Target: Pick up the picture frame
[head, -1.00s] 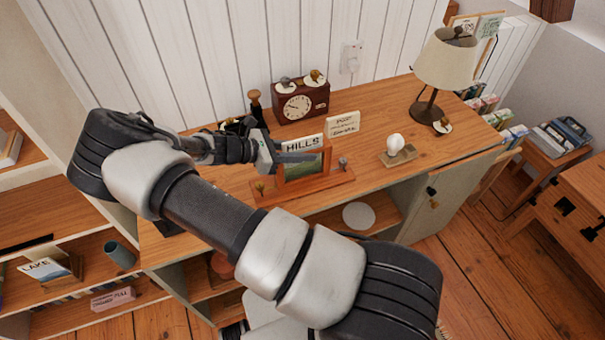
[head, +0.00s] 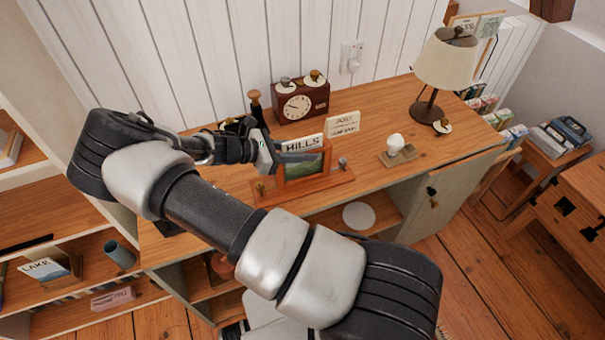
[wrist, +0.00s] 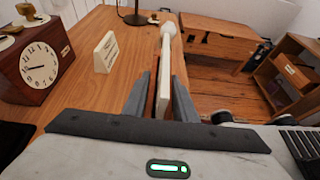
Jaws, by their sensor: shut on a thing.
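The picture frame (head: 304,180) is wooden, with a green landscape picture and a "HILLS" label on top. It stands at the front part of the wooden cabinet top, on a wooden base with small knobs at its ends. My gripper (head: 292,157) reaches it from the left and is shut on its upper part. In the wrist view the frame shows edge-on as a thin pale upright board (wrist: 164,90) between the two grey fingers of my gripper (wrist: 163,80). The fingers hide part of the picture. I cannot tell if the frame is lifted off the cabinet.
A clock (head: 300,101) and a small lettered card (head: 342,124) stand behind the frame. A white rounded object on a wooden block (head: 398,157) and a lamp (head: 443,62) are to the right. The cabinet top (head: 465,140) is bare near its right front edge.

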